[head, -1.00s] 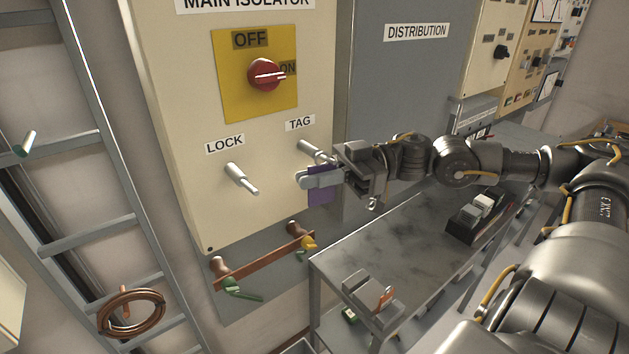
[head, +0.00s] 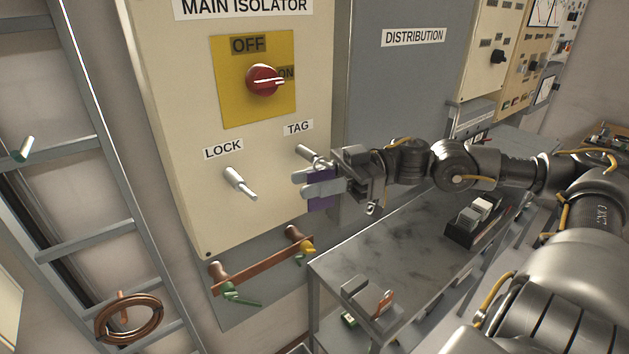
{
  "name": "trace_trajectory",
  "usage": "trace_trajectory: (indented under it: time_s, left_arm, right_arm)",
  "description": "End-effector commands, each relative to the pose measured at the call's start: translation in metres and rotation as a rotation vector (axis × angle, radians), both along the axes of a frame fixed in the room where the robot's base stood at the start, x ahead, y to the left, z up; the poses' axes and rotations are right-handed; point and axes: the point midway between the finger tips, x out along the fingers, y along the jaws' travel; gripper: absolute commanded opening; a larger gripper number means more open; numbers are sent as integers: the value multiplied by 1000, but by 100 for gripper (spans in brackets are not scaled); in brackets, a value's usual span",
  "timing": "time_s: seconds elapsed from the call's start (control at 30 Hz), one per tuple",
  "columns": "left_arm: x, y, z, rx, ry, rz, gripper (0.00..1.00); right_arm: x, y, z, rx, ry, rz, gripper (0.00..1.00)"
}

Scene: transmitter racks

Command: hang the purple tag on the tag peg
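The purple tag (head: 321,204) is at the right edge of the cream isolator cabinet, below the tag peg (head: 308,152), a grey metal pin under the TAG label. My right gripper (head: 318,182) is just below the peg. Its two fingers stand apart, with purple showing between them and below. The fingers and hand hide part of the tag, and I cannot see its hole or whether the peg passes through it. My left gripper is not in view.
The lock peg (head: 240,183) is to the left, below a red rotary switch (head: 265,80). A grey cart (head: 375,250) below my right arm carries a dark tray (head: 462,236) of blocks. A copper bar (head: 258,268) is low on the wall; a ladder (head: 100,190) is at left.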

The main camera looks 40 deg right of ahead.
Motion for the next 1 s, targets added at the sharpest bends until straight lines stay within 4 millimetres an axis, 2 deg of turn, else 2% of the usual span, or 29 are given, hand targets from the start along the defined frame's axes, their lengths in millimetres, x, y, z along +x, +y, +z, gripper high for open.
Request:
trace_trajectory:
  time_s: [0.27, 0.47, 0.5, 0.8, 1.0]
  left_arm:
    - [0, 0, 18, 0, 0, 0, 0]
    - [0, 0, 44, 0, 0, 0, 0]
    - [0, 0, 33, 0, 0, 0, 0]
    - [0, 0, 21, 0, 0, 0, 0]
    - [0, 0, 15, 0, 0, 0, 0]
  right_arm:
    - [-1, -7, 5, 4, -1, 5, 30]
    - [-9, -30, 6, 8, 4, -7, 30]
    - [-10, -36, -1, 4, 0, -4, 30]
    - [-23, -82, -3, 3, 0, -4, 30]
    - [-29, -100, -1, 0, -1, -1, 30]
